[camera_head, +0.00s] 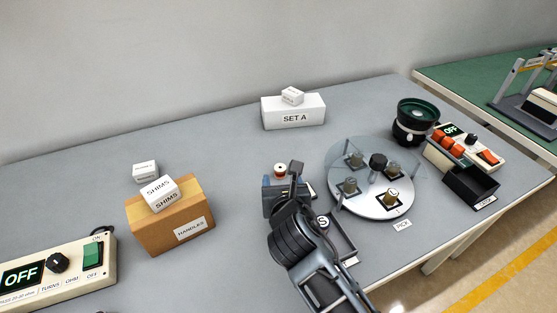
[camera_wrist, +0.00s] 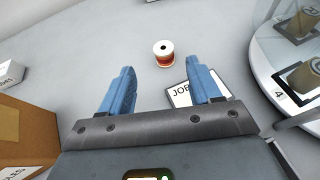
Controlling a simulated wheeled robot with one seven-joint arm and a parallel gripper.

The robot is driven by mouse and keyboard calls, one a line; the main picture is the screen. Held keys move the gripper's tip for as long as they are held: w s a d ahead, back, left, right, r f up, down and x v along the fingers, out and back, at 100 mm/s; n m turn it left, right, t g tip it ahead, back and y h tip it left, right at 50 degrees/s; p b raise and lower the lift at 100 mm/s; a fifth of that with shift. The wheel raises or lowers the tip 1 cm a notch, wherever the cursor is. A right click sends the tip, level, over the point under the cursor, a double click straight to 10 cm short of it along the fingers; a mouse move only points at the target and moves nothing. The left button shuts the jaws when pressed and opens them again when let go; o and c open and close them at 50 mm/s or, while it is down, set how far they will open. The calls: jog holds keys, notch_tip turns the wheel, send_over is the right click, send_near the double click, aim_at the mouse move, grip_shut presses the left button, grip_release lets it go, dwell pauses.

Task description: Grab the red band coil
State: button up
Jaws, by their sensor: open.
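The red band coil (camera_wrist: 163,54) is a small spool with pale ends and a red-orange band. In the wrist view it stands on the grey table beyond my gripper (camera_wrist: 162,88), roughly in line with the gap between the two blue fingers. My gripper is open, with nothing between its fingers. In the head view the coil (camera_head: 280,170) shows at the far left side of my gripper (camera_head: 282,182), partly close behind it. The coil appears upright and apart from the fingers.
A card marked JOB (camera_wrist: 183,95) lies by the right finger. A round glass-topped turntable (camera_head: 345,200) with several coils stands to the right. A cardboard box (camera_head: 145,238) stands to the left, and a white SET A box (camera_head: 300,105) at the back. Table behind the coil is clear.

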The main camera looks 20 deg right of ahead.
aim_at(281, 170)
jog(key=x, duration=0.7)
jog(key=shift+w+d+f, duration=0.15)
jog(key=shift+d+f, duration=0.05)
jog(key=shift+d, duration=0.1)
jog(key=c, duration=1.1)
jog(key=shift+r, duration=0.1)
